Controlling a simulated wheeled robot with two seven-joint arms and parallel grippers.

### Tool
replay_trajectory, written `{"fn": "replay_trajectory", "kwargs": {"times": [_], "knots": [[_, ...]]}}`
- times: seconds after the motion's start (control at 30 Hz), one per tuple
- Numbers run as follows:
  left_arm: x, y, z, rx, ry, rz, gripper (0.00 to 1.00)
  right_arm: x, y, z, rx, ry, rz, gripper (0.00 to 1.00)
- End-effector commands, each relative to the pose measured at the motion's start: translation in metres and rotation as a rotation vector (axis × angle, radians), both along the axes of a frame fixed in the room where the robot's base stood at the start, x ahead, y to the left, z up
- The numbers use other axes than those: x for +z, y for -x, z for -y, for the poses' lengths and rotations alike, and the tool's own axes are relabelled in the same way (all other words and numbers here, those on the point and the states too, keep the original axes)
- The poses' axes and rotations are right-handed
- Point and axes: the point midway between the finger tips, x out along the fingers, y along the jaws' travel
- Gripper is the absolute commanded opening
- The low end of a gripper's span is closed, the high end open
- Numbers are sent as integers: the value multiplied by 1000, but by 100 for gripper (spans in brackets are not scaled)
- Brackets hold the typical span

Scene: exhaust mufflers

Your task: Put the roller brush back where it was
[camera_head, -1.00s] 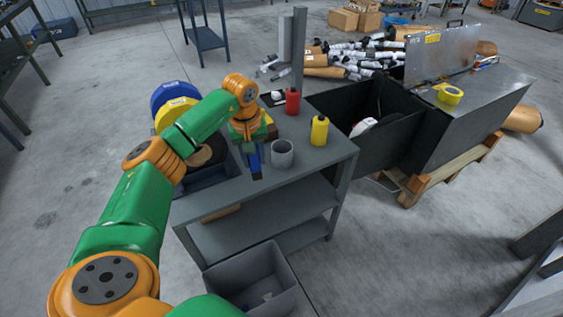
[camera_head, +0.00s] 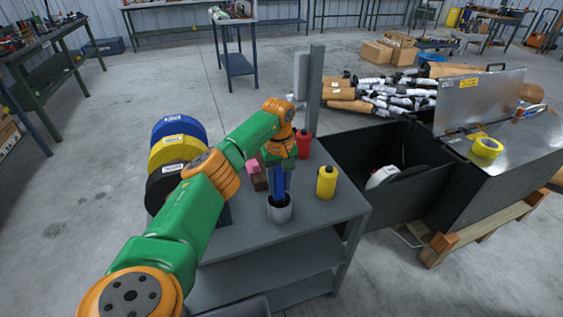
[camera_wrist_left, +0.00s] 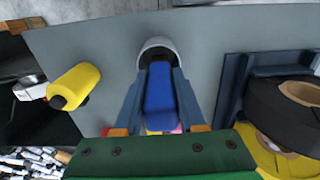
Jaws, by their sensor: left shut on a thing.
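My left gripper (camera_head: 278,188) is shut on the roller brush, whose blue part (camera_wrist_left: 160,100) shows between the fingers in the left wrist view. A small pink patch shows beside this blue part, near the gripper's base. The gripper points down over the grey cup (camera_head: 279,212) on the workbench (camera_head: 318,212). The brush's blue end meets the mouth of the cup (camera_wrist_left: 157,48) in the left wrist view; I cannot tell how deep it reaches inside. My arm and gripper hide much of the brush. My right gripper is not in view.
A yellow bottle (camera_head: 326,182) stands right of the cup and a red bottle (camera_head: 303,145) behind. A pink and brown object (camera_head: 257,175) is left of the gripper. Blue, yellow and black tape rolls (camera_head: 178,127) stand at the bench's left. A dark open bin (camera_head: 355,160) lies right.

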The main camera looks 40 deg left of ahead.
Motion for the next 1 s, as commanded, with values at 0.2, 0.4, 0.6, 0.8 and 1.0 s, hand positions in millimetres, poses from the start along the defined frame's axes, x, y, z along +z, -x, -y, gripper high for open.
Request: {"fn": "replay_trajectory", "kwargs": {"times": [0.2,0.4,0.6,0.8,1.0], "knots": [[-31,0,0,0,0,-1,0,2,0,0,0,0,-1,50],[-31,0,0,-1,0,0,0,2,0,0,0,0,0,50],[-31,0,0,-1,0,0,69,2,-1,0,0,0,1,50],[-30,0,0,-1,0,0,69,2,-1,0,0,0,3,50],[-4,-1,-1,0,-1,5,69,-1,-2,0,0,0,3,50]]}}
